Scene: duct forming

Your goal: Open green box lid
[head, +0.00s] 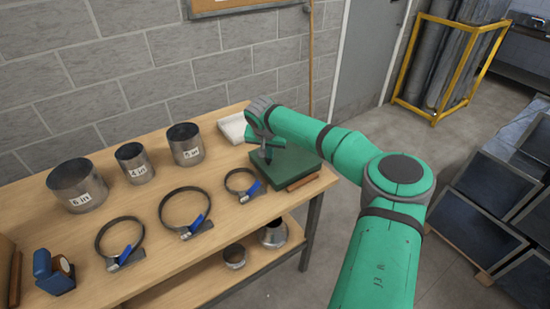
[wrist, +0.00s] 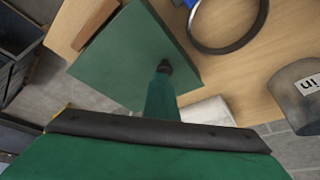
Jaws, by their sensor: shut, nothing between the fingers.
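The green box (head: 292,163) sits at the right end of the wooden workbench, and its lid looks closed and flat. In the wrist view the green lid (wrist: 125,50) shows as a plain square face. My gripper (head: 267,157) is over the left part of the lid, pointing down. In the wrist view my gripper (wrist: 164,68) is shut, with nothing in it, and its tip is at or just above the lid near one edge. I cannot tell whether it touches. The tip hides a small patch of the lid.
A brown block (head: 303,182) lies along the box's near right side. A white tray (head: 233,128) is behind the box to the left. Clamp rings (head: 186,213) and labelled metal cylinders (head: 186,145) stand left on the workbench (head: 160,268). Black bins (head: 480,215) are on the right floor.

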